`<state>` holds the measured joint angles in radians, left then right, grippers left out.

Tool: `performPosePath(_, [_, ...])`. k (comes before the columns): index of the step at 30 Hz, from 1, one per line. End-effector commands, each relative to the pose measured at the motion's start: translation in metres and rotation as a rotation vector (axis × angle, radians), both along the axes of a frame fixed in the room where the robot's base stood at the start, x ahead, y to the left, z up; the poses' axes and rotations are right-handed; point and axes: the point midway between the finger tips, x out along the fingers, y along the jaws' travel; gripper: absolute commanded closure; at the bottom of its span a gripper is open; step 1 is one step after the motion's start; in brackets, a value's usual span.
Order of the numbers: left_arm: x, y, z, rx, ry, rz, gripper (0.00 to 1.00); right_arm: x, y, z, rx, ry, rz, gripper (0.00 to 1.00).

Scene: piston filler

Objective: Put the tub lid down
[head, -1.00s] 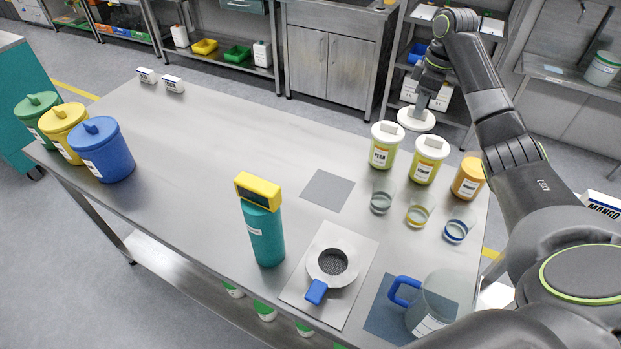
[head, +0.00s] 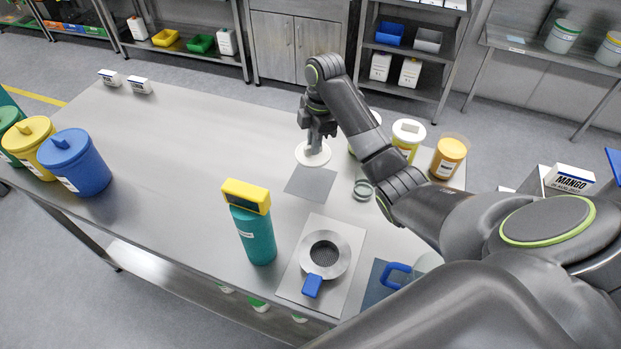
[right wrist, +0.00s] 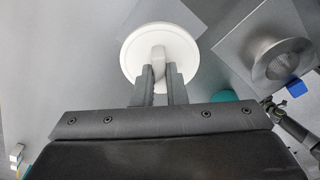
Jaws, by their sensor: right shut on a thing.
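My right gripper (head: 317,143) is shut on the knob of a round, cream-white tub lid (head: 304,158). The lid is roughly level at the far edge of the grey square mat (head: 312,184); I cannot tell whether it touches the table. In the right wrist view, the fingers (right wrist: 160,78) pinch the knob of the lid (right wrist: 187,52), and the disc overlaps the mat beyond. The orange tub (head: 448,160) at the right of the table has no white lid on it. My left gripper is not in view.
A teal bottle-like device with a yellow top (head: 258,235) and a sieve (head: 325,254) stand nearer. A lidded tub (head: 407,137) and a glass ring (head: 363,190) are to the right, partly behind my arm. Blue, yellow and green tubs stand left. The table's middle is clear.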

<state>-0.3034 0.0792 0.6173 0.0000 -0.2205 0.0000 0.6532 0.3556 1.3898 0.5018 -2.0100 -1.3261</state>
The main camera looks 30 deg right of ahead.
Motion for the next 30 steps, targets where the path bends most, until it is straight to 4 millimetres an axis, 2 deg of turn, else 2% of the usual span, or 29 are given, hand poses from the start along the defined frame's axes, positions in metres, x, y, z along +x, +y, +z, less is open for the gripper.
performPosePath(2, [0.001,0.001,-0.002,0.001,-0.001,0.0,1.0,-0.001,0.006,-0.006,0.003,0.0,0.019,1.0])
performPosePath(6, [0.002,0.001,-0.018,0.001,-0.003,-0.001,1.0,-0.002,0.008,-0.034,0.003,0.0,0.029,1.0])
performPosePath(9, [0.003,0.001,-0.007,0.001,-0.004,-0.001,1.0,-0.003,0.008,-0.046,0.004,0.003,0.027,1.0])
performPosePath(21, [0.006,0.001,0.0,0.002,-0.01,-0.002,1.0,-0.002,0.007,-0.095,0.003,0.001,0.025,1.0])
performPosePath(24, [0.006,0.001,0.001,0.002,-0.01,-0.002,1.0,-0.002,0.007,-0.102,0.003,-0.001,0.027,1.0])
performPosePath(30, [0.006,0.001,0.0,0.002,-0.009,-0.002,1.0,-0.002,0.007,-0.102,0.003,-0.003,0.027,1.0])
